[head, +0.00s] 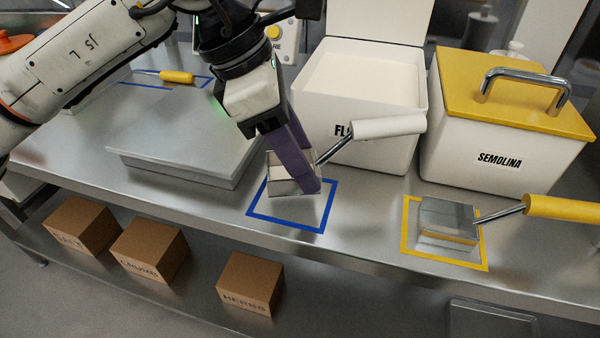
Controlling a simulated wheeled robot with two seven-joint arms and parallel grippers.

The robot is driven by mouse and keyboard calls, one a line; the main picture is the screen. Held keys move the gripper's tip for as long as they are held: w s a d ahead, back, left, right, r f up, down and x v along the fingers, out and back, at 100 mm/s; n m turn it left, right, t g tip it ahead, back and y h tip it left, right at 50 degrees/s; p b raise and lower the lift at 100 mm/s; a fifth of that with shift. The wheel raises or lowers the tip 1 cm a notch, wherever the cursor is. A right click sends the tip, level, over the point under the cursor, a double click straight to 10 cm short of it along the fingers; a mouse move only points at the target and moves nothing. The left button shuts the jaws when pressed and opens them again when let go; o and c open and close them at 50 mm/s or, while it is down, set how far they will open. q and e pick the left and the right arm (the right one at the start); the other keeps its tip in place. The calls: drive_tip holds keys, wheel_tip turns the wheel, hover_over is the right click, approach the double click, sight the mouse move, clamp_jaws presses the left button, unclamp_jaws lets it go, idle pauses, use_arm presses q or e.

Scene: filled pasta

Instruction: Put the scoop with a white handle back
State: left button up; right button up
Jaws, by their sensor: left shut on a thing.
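The scoop with a white handle (388,127) has a metal shaft and a metal scoop head, partly hidden by my left gripper. Its head is over the blue taped square (290,220) on the steel counter, towards the square's back left. I cannot tell whether the head touches the counter. The handle points right and up, in front of the open flour bin (376,158). My left gripper (308,186), with purple fingers, comes down from above and is shut on the scoop at its head. My right gripper is not in view.
A scoop with a yellow handle (560,207) rests in a yellow taped square (410,247) at the right. Behind it stands the closed semolina bin (480,165). A grey flat box (170,152) lies to the left. Cardboard boxes (250,283) sit on the lower shelf.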

use_arm(q)
drive_tip(key=shift+f, duration=1.75)
drive_tip(key=shift+f, duration=0.2)
drive_tip(key=o, duration=1.1)
drive_tip(key=shift+c, duration=0.2)
drive_tip(key=shift+r, duration=0.1)
drive_tip(key=shift+r, duration=0.15)
drive_tip(key=v, duration=1.2)
